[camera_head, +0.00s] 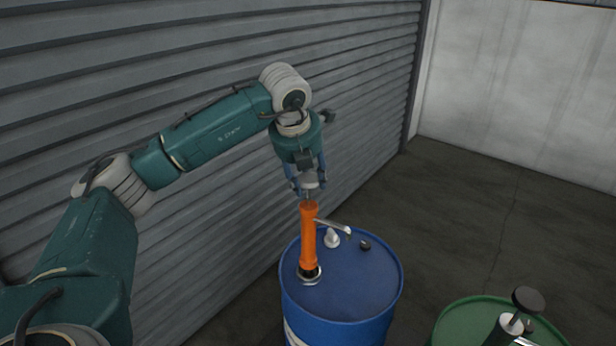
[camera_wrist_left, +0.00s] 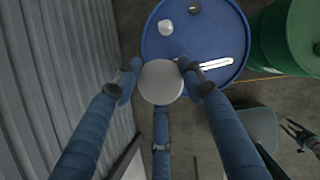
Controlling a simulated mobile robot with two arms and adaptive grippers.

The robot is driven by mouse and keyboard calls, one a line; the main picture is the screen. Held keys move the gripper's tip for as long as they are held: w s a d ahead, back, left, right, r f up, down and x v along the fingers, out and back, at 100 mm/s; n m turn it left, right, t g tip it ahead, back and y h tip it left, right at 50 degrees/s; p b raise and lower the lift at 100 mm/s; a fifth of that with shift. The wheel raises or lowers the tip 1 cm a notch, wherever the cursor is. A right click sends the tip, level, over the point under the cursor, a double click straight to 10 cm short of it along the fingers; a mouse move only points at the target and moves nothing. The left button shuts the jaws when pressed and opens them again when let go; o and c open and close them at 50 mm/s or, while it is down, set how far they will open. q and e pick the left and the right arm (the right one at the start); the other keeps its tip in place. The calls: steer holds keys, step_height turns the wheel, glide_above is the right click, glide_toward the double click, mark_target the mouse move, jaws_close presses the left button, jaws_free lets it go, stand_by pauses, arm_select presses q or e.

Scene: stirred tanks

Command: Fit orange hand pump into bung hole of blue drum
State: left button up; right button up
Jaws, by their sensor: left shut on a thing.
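The orange hand pump (camera_head: 308,236) stands nearly upright at the left side of the blue drum's top (camera_head: 350,290). Its dark lower collar meets a pale ring (camera_head: 309,278) on the drum top; whether its lower end is inside the hole is hidden. Its pale spout (camera_head: 333,226) points right and also shows in the left wrist view (camera_wrist_left: 212,64). My left gripper (camera_head: 309,190) is above the pump, shut on its grey round top knob (camera_wrist_left: 161,82). The blue drum also shows in the left wrist view (camera_wrist_left: 157,48).
A white cap (camera_head: 331,239) and a small dark plug (camera_head: 365,244) sit on the blue drum's top. A grey ribbed shutter (camera_head: 200,60) rises close behind. Floor behind the drums is clear.

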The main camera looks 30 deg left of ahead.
mark_target(310, 203)
arm_select(q)
steer(key=shift+f+b, duration=0.35)
steer(key=shift+f, duration=0.35)
stand_by(0.7)
steer(key=shift+f+b, duration=0.55)
steer(key=shift+b, duration=0.05)
stand_by(0.7)
steer(key=shift+f+b, duration=0.8)
steer(key=shift+f, duration=0.25)
steer(key=o, duration=1.1)
steer(key=shift+s, duration=0.1)
steer(key=v, duration=1.2)
steer(key=shift+d, duration=0.15)
